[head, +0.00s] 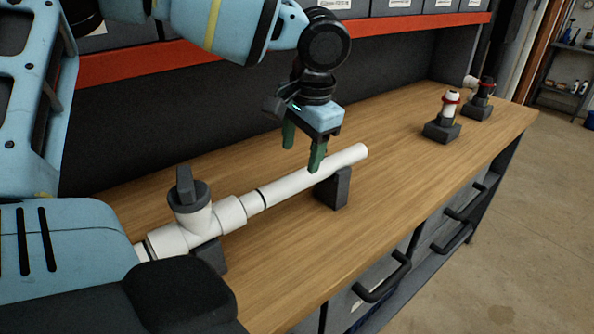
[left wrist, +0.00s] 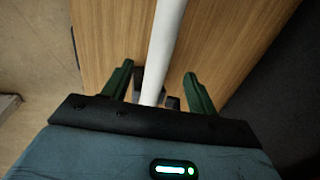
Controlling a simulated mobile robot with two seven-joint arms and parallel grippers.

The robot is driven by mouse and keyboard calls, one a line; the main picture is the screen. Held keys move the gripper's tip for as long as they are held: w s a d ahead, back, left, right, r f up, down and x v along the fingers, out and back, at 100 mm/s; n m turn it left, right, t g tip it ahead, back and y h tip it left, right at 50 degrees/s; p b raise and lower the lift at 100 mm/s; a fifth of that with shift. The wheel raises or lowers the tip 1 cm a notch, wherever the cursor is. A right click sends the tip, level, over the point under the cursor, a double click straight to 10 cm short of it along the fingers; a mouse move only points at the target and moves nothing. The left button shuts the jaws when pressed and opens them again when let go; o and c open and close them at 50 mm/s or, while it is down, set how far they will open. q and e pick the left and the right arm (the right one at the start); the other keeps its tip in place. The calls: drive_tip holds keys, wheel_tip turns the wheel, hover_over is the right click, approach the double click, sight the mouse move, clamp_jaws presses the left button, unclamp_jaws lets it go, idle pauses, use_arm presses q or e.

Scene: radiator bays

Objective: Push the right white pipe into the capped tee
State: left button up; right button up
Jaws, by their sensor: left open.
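The right white pipe (head: 316,175) lies level, its left end in the right socket of the white tee (head: 200,230). A dark ring mark shows on the pipe a little outside the socket. A dark cap (head: 187,190) with a raised handle tops the tee's branch. My left gripper (head: 302,152) is open, pointing down over the pipe's right half. In the left wrist view the pipe (left wrist: 166,40) runs between the spread green fingers (left wrist: 159,85), with a gap on each side. My right gripper is not in view.
A dark block (head: 334,188) supports the pipe near its free end; another (head: 210,254) is under the tee. Two small stands with white and red fittings (head: 447,115) (head: 481,95) are at the back right. Bench top (head: 400,165) beyond the pipe's free end is clear. An orange shelf edge (head: 400,24) runs behind.

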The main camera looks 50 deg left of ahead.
sight(280, 183)
use_arm(q)
drive_tip(key=shift+f, duration=0.4)
drive_tip(key=f, duration=0.2)
drive_tip(key=a+f, duration=0.1)
drive_tip(key=f, duration=0.2)
drive_tip(key=shift+a+f, duration=0.2)
drive_tip(key=shift+f, duration=0.15)
drive_tip(key=shift+w+a+f, duration=0.1)
drive_tip(key=shift+f, duration=0.45)
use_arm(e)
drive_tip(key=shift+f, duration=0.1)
use_arm(q)
clamp_jaws()
drive_tip(key=shift+s+a+r+p, duration=0.15)
drive_tip(key=shift+s+p, duration=0.35)
drive_tip(key=shift+s, duration=1.25)
drive_tip(key=shift+s+f, duration=0.2)
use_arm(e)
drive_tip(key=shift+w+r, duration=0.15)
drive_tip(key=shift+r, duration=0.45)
